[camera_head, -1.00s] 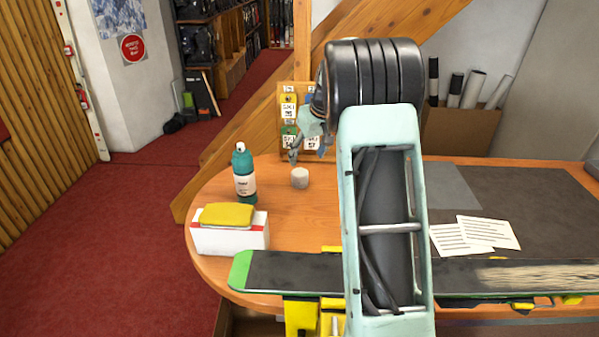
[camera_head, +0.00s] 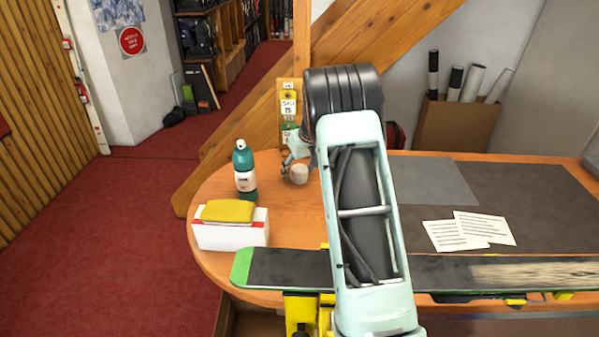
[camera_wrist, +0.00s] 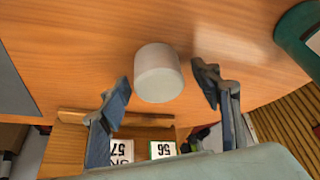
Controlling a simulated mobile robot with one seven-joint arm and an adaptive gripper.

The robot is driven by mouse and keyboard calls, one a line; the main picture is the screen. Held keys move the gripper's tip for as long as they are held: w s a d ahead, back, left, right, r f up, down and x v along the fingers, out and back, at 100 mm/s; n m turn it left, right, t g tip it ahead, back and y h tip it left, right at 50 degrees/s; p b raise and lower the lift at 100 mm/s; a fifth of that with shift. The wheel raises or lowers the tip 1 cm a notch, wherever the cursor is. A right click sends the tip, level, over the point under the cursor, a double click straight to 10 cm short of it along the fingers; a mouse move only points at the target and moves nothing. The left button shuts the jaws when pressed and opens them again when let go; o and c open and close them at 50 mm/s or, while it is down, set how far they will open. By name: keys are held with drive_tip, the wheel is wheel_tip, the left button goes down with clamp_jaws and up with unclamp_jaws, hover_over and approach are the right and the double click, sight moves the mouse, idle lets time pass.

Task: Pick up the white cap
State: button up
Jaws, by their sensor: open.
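The white cap (camera_head: 299,174) is a small, pale, short cylinder standing on the wooden table, to the right of the green bottle. In the wrist view the cap (camera_wrist: 159,73) lies ahead of and between the spread fingers. My gripper (camera_wrist: 163,88) is open and empty, with one finger on each side of the cap and a gap on both sides. In the head view my gripper (camera_head: 287,166) is low beside the cap, partly hidden behind my arm. I cannot tell whether a finger touches the table.
The green bottle (camera_head: 244,172) stands left of the cap. A white box (camera_head: 228,236) with a yellow sponge (camera_head: 228,211) is nearer the front left. A board with number cards (camera_head: 289,108) stands behind. A ski (camera_head: 285,268) crosses the front. Papers (camera_head: 470,230) lie right.

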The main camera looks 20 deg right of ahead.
drive_tip(key=shift+c, duration=0.3)
drive_tip(key=c, duration=0.9)
drive_tip(key=shift+o, duration=0.2)
